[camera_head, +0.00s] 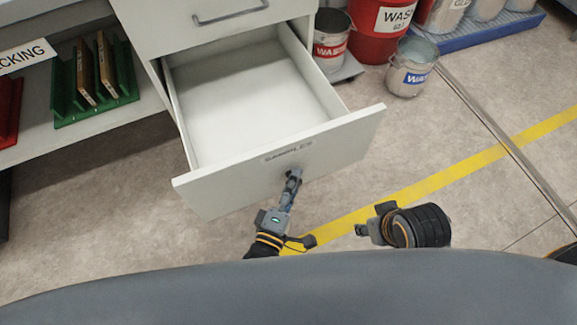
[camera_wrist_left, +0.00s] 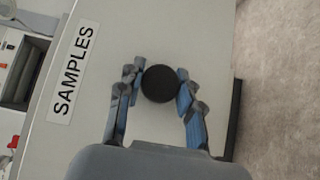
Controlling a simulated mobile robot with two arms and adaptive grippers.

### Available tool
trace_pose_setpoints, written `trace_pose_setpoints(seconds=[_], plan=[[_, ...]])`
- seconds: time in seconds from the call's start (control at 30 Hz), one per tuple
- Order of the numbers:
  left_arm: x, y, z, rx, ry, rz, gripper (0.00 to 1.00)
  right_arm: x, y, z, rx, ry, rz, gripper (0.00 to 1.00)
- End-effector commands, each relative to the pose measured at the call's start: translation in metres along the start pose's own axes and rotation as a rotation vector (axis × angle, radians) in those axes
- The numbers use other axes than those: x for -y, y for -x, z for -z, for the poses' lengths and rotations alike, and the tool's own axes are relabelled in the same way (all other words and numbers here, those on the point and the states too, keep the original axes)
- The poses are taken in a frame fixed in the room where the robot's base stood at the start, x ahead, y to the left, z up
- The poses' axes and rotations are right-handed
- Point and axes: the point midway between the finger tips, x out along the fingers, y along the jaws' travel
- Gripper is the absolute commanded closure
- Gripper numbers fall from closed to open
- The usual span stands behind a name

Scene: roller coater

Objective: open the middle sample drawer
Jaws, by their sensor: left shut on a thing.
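The sample drawer (camera_head: 250,100) is pulled well out of the white cabinet, and its inside looks empty. Its front panel (camera_head: 345,140) carries a SAMPLES label, which also shows in the left wrist view (camera_wrist_left: 75,70). My left gripper (camera_head: 294,178) is at the front panel. In the left wrist view its fingers close around a round black knob (camera_wrist_left: 160,83) on that panel. In the head view the gripper hides the knob. My right gripper (camera_head: 368,228) is apart from the drawer, to its lower right, above the floor; its fingers are too small to read.
Above is a shut drawer with a bar handle (camera_head: 230,14). Left is a shelf with a green rack (camera_head: 125,75).

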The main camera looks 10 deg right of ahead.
Motion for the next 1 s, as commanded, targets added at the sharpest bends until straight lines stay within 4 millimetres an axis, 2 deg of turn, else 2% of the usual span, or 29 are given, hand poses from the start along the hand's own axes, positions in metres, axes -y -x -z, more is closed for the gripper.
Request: trace_pose_setpoints(seconds=[0.2,0.6,0.63,0.7,0.73,1.0], plan=[[0.0013,0.0081,-0.0071,0.0,0.0,0.003,1.0,0.0,0.0033,0.0013,-0.001,0.0,0.0,0.6],[0.0018,0.0089,-0.0081,0.0,0.0,0.003,1.0,0.0001,0.0032,0.0013,-0.001,0.0,0.0,0.6],[0.0018,0.0089,-0.0081,0.0,0.0,0.003,0.58,0.0001,0.0032,0.0013,-0.001,0.001,0.0,0.6],[0.0017,0.0089,-0.0081,0.0,0.0,0.003,0.44,0.0001,0.0032,0.0013,-0.001,0.001,0.0,0.6],[0.0016,0.0088,-0.0081,0.0,0.0,0.003,0.41,0.0001,0.0032,0.0013,-0.001,0.001,0.0,0.6],[0.0007,0.0087,-0.0082,0.0,0.0,0.001,0.41,0.0,0.0034,0.0024,-0.005,-0.001,0.001,0.6]])
